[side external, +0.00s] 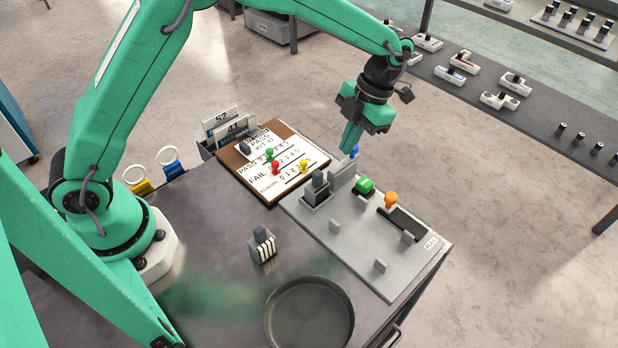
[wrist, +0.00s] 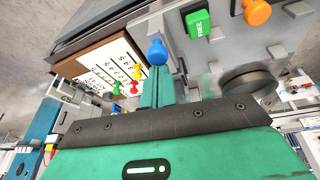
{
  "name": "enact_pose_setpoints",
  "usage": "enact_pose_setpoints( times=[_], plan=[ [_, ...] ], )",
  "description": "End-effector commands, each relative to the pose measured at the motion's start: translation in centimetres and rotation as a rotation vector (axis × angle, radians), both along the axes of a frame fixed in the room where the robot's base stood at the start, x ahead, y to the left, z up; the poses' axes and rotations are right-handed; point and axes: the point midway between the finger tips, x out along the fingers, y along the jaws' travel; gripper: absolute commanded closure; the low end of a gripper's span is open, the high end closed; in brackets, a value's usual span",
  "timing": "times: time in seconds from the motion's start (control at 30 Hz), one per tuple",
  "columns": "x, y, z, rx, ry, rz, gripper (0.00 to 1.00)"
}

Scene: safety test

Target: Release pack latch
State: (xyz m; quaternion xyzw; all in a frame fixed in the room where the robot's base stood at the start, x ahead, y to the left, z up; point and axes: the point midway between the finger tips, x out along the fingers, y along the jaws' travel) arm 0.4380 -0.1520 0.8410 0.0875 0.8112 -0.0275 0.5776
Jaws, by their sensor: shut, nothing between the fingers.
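My gripper (side external: 348,146) is shut and empty, pointing down over the back edge of the grey fixture plate (side external: 345,232). Its fingertips are close to a blue knob (side external: 354,152); in the wrist view the blue knob (wrist: 157,52) shows just beyond the shut fingers (wrist: 158,88). I cannot tell whether they touch. A green block (side external: 364,185) stands on the plate; in the wrist view this green block (wrist: 199,24) reads "FREE". An orange knob (side external: 390,200) stands by a dark strip (side external: 408,223). Which part is the latch is not clear.
A board (side external: 251,187) with green, red and yellow pegs lies left of the plate. A card rack (side external: 207,147) stands behind it. A striped block (side external: 263,246) and a round dark pan (side external: 310,316) are at the front. The bench's right edge is close to the plate.

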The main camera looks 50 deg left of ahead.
Motion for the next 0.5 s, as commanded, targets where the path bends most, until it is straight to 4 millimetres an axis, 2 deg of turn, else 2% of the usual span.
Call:
enact_pose_setpoints(
  times=[0.5],
  plan=[
    [-3.4,0.5,0.6,0.006,0.005,-0.004,1.00]
  ],
)
